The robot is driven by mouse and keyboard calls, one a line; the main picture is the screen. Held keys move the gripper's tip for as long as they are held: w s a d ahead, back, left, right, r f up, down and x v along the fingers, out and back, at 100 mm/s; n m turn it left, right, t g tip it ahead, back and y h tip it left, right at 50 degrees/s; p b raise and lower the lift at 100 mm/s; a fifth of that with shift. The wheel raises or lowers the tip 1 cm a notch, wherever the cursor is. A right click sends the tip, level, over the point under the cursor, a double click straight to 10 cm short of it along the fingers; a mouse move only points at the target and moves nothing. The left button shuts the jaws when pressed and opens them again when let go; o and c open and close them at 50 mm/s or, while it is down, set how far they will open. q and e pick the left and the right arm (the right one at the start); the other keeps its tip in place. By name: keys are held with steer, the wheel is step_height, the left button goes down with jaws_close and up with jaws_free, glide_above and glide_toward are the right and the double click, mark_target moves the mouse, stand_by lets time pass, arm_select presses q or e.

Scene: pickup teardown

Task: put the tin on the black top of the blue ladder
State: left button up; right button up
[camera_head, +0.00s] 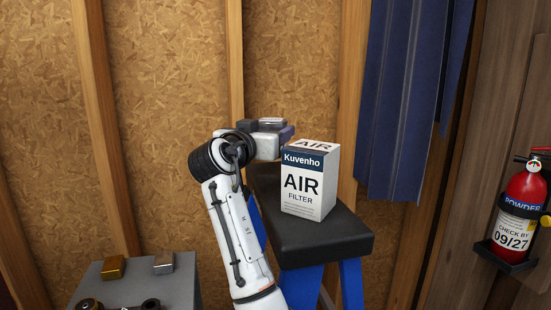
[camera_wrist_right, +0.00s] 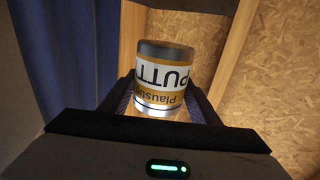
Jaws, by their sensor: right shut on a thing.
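The blue ladder (camera_head: 351,284) has a flat black top (camera_head: 315,243). My right gripper (camera_head: 281,130) is beyond the back left part of that top, left of and behind a white box. In the right wrist view my right gripper (camera_wrist_right: 160,98) is shut on the tin (camera_wrist_right: 164,75), a can with a dark end, a white and yellow label and a silver rim. The label's "PUTT" lettering appears inverted there. In the head view the tin is mostly hidden by the gripper, and I cannot tell its height over the top. My left gripper is not in view.
A white and blue air filter box (camera_head: 310,183) stands on the black top; the front of the top is bare. A grey surface (camera_head: 140,291) with small metal parts is at lower left. A blue sheet (camera_head: 405,100) hangs behind; a red extinguisher (camera_head: 520,210) is at right.

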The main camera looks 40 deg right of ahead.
steer(key=shift+f, duration=0.55)
step_height(320, 180, down, 3)
steer(key=shift+f, duration=0.5)
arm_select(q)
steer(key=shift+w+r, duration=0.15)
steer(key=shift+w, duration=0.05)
arm_select(e)
steer(key=o, duration=1.4)
steer(key=shift+c, duration=0.2)
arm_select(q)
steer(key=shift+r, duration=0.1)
arm_select(e)
steer(key=shift+r, duration=0.1)
steer(key=shift+r+p, duration=0.3)
arm_select(q)
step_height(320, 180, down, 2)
steer(key=b, duration=0.2)
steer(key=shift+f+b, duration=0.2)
steer(key=shift+b, duration=0.2)
arm_select(e)
steer(key=v, duration=1.2)
steer(key=shift+f, duration=0.15)
